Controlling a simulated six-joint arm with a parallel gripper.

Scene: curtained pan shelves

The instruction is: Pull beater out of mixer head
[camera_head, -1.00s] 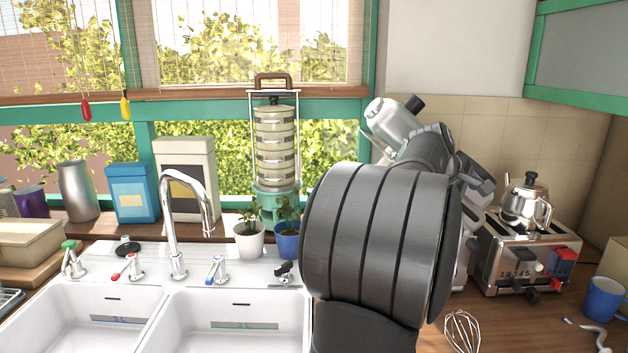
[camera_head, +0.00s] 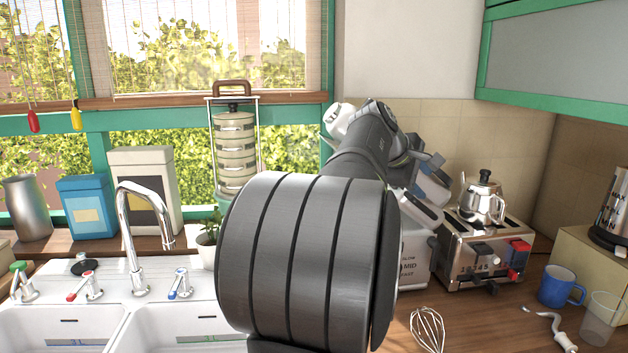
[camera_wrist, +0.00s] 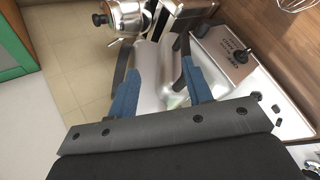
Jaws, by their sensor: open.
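The mixer is white; its body (camera_head: 414,262), marked with speed words, stands behind my arm beside the toaster. Part of the pale mixer head (camera_head: 338,120) shows past my arm at upper left. My gripper (camera_wrist: 160,68) is open in the wrist view, its two blue fingers apart, with a pale smooth shape between or beyond them. I cannot tell whether they touch it. The mixer's control panel (camera_wrist: 235,55) lies right of the fingers. No beater is clearly visible in the mixer head. A wire whisk (camera_head: 427,330) lies on the counter; it also shows in the wrist view (camera_wrist: 296,4).
A toaster (camera_head: 482,250) carries a steel kettle (camera_head: 482,198) close to the mixer. A blue mug (camera_head: 560,287) and a clear cup (camera_head: 600,318) stand at the right. The sink tap (camera_head: 135,240) and potted plant (camera_head: 209,245) are left of my arm.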

